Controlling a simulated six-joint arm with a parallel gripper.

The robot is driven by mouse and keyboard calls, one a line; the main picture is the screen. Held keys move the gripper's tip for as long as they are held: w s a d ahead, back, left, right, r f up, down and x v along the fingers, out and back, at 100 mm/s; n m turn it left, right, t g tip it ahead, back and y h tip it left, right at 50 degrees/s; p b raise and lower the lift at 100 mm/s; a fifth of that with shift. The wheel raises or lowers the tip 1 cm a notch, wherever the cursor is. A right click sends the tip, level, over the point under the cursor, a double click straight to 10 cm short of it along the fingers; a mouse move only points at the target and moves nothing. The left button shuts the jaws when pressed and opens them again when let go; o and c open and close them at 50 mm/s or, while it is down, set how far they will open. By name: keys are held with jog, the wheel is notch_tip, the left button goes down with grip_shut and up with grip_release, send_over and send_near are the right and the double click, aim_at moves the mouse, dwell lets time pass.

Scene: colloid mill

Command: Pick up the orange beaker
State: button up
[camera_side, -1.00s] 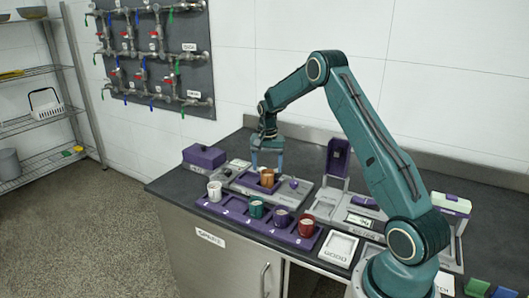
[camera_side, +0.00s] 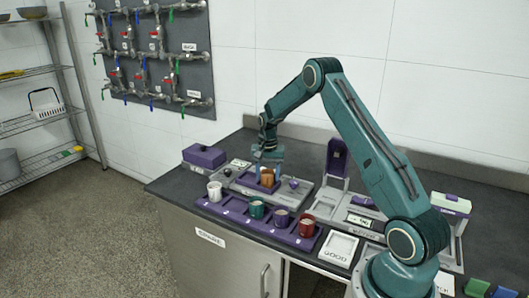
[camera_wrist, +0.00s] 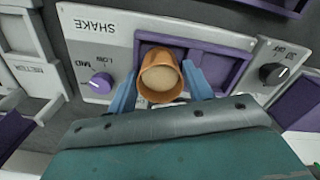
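The orange beaker (camera_side: 267,178) stands in a purple recess of the grey shaker unit (camera_wrist: 92,31) labelled SHAKE. In the wrist view the beaker (camera_wrist: 161,78) shows its open top with pale contents. My gripper (camera_wrist: 160,92) is low around it, with one blue finger on each side. Slim gaps seem to show between the fingers and the beaker, so the fingers look open; contact is hard to judge. In the side view my gripper (camera_side: 267,166) comes down from above over the beaker.
A purple rack (camera_side: 232,213) in front holds a white beaker (camera_side: 214,191), a green beaker (camera_side: 257,209), a purple beaker (camera_side: 281,217) and a red beaker (camera_side: 306,226). Knobs (camera_wrist: 101,83) stand beside the recess. A device with a raised purple lid (camera_side: 338,157) stands to the right.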

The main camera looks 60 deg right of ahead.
jog(key=c, duration=0.7)
jog(key=shift+o, duration=0.2)
jog(key=shift+r, duration=0.15)
notch_tip(320, 180, up, 20)
dwell(0.5)
